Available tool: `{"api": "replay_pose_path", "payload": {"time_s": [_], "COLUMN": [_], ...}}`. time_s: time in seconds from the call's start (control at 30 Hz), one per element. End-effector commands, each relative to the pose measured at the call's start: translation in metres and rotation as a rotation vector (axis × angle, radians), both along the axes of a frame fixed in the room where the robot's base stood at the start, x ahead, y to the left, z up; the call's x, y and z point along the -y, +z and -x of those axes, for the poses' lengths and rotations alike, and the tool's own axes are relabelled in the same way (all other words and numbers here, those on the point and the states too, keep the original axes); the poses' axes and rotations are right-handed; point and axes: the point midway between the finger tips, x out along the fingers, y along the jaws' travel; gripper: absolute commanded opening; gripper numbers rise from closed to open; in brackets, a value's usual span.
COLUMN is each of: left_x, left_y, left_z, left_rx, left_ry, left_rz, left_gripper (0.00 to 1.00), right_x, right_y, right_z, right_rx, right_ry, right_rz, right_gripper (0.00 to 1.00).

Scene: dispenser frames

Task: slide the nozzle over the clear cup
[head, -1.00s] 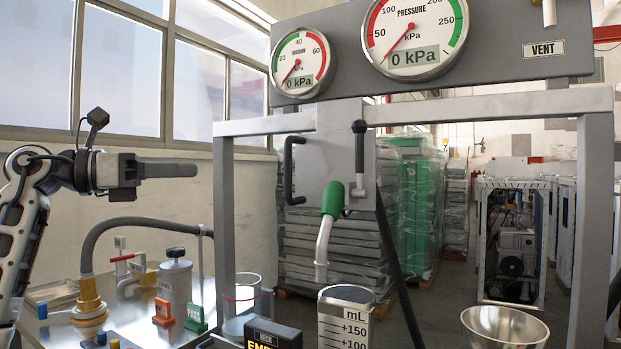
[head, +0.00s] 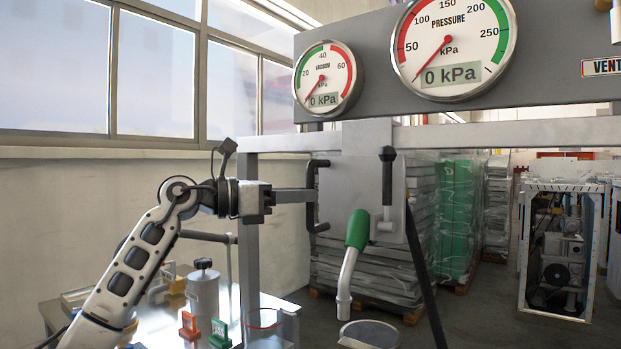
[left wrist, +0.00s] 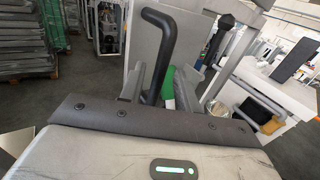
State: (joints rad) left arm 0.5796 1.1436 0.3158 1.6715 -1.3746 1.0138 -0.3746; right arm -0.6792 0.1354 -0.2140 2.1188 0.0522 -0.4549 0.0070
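The nozzle (head: 347,275) has a green grip and a bent pale metal spout. It hangs from a grey sliding plate (head: 354,172) on the frame's rail. The clear cup (head: 283,325), with a red line, stands further left. My left gripper (head: 311,195) is at the plate's black handle (head: 323,222). In the left wrist view the handle (left wrist: 156,60) stands between the fingers, with a gap visible on one side. My right gripper is out of view.
Vacuum (head: 323,75) and pressure (head: 450,45) gauges sit above the rail. A grey canister (head: 203,295), red block (head: 189,325) and green block (head: 220,334) stand on the bench at lower left.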

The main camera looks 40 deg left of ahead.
Motion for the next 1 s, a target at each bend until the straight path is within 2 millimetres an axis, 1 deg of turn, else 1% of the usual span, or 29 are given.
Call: {"api": "replay_pose_path", "payload": {"time_s": [0.03, 0.2, 0.53, 0.57, 0.6, 0.67, 0.7, 0.87, 1.0], "left_x": [0.003, 0.01, 0.012, 0.012, 0.012, 0.012, 0.012, 0.011, 0.001], "left_y": [0.004, 0.002, -0.001, -0.001, -0.001, -0.001, -0.001, -0.001, -0.001], "left_z": [-0.007, -0.02, -0.024, -0.024, -0.024, -0.023, -0.023, -0.023, -0.022], "left_rx": [0.001, 0.001, 0.001, 0.001, 0.001, 0.0, 0.0, 0.0, -0.003], "left_ry": [-0.001, 0.0, 0.001, 0.001, 0.001, 0.001, 0.001, 0.001, 0.004], "left_rz": [0.002, 0.0, 0.0, 0.0, 0.0, 0.0, 0.0, 0.0, 0.001], "left_gripper": [0.33, 0.33, 0.33, 0.3, 0.19, 0.02, 0.0, 0.0, 0.0], "right_x": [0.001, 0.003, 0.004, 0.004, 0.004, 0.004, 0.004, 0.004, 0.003], "right_y": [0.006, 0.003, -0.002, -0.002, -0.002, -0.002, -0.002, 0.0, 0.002], "right_z": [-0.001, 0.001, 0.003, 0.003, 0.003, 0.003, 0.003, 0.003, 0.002], "right_rx": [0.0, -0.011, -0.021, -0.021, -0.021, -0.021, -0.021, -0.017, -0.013], "right_ry": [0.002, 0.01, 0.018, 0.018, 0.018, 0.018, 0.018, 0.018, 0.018], "right_rz": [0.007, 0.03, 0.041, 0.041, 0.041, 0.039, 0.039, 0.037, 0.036], "right_gripper": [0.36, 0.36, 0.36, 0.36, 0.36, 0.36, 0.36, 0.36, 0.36]}}
